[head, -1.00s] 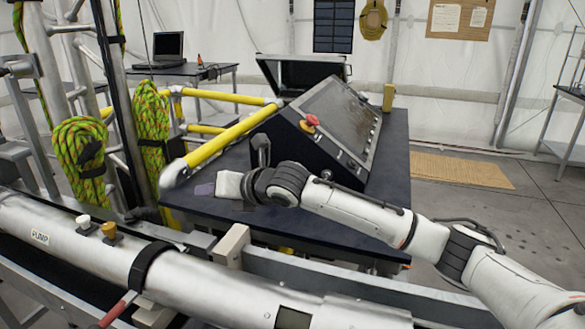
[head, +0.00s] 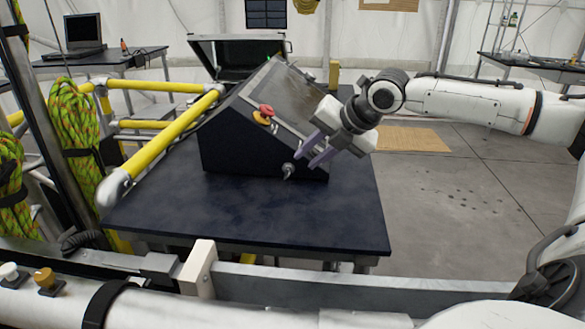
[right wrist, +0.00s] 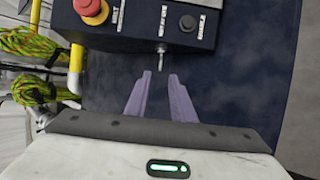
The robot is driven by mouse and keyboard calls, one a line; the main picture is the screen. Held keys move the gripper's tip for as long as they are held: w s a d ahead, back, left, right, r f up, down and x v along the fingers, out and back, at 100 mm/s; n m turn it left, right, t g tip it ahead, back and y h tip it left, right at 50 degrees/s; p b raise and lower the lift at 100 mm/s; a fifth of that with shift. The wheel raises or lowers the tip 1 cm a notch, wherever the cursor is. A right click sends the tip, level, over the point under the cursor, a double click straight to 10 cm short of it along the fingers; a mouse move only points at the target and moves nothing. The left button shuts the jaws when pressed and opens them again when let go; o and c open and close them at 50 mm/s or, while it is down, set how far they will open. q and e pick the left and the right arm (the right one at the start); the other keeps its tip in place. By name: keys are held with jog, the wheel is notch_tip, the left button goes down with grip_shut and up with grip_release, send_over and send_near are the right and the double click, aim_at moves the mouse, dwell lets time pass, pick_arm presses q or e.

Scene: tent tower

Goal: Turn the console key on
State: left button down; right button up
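The console (head: 240,140) is a dark sloped box on the dark table (head: 170,215). Its small silver key (head: 288,170) sticks out of the low front panel. The key (right wrist: 161,58) also shows in the right wrist view, below a small label. My right gripper (head: 306,159) has two purple fingers, spread apart and empty. In the right wrist view, the fingertips (right wrist: 160,76) point at the key, which is just beyond them and roughly centred between them. They look apart from it. My left gripper is not in view.
A red button (head: 265,109) on a yellow base sits on the console, left of the key. A yellow rail (head: 175,135) runs along the table's left side. An open black case (head: 238,55) stands behind. The tabletop before the console is clear.

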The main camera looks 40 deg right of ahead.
aim_at(289, 173)
jog(key=p+x, duration=0.1)
jog(key=x, duration=0.7)
jog(key=shift+w+f, duration=0.15)
grip_shut()
